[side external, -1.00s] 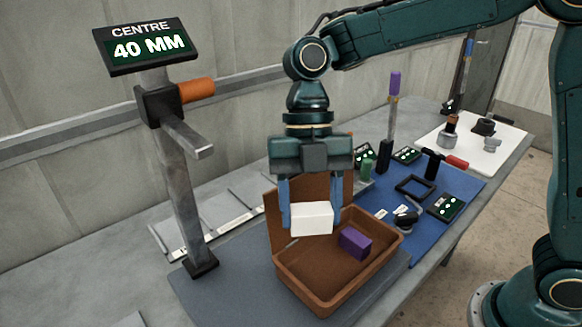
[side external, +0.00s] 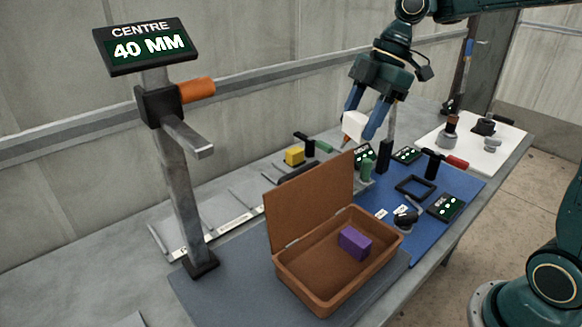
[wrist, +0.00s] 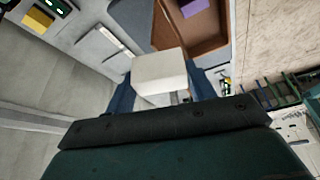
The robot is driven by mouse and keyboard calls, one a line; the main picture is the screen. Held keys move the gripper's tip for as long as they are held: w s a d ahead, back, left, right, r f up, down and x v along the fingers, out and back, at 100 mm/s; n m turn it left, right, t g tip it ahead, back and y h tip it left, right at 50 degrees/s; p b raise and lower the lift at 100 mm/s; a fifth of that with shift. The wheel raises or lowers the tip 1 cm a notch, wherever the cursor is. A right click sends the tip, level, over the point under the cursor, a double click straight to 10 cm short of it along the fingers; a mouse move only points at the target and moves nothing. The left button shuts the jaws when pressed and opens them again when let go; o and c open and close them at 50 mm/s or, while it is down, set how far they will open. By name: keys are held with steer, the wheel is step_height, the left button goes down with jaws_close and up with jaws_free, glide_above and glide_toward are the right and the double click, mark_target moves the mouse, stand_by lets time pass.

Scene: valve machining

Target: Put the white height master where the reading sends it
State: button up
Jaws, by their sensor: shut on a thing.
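The white height master (side external: 354,125) is a plain white block held between the blue fingers of my gripper (side external: 364,122). In the side view it is tilted and in the air, above the far part of the bench beyond the brown box. The wrist view shows the white block (wrist: 160,73) between both fingers, with part of the brown box beyond it. The height gauge (side external: 178,165) stands at left with an orange handle and a display (side external: 147,46) reading "CENTRE 40 MM".
The open brown box (side external: 327,291) holds a purple block (side external: 355,242). A yellow block (side external: 294,155) sits on the bench behind. The blue mat (side external: 455,186) carries a black square frame (side external: 414,187), small displays and tools. A white board (side external: 490,150) with metal parts lies at the far right.

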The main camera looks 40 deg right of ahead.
steer(key=w+d+f+m+t+h, duration=0.2)
steer(key=w+d+f+m, duration=0.35)
steer(key=m, duration=0.35)
steer(key=d+f+m+t+h, duration=0.1)
steer(key=d+f+m+h, duration=0.15)
steer(key=f+m, duration=0.6)
steer(key=w+a+r+n+y, duration=0.1)
steer(key=w+a+r+n, duration=0.2)
steer(key=w, duration=0.3)
steer(key=w+a+r+n+y, duration=0.1)
steer(key=w+a+r+n, duration=0.1)
steer(key=w+a+n, duration=0.3)
steer(key=w+a+r+n+g+y, duration=0.1)
steer(key=w+a+r+n, duration=0.2)
steer(key=w+a, duration=0.3)
steer(key=shift+w+r+n, duration=0.3)
steer(key=shift+w+n, duration=0.15)
steer(key=shift+w, duration=1.3)
steer(key=shift+a, duration=0.15)
step_height(320, 180, down, 16)
steer(key=shift+r, duration=0.15)
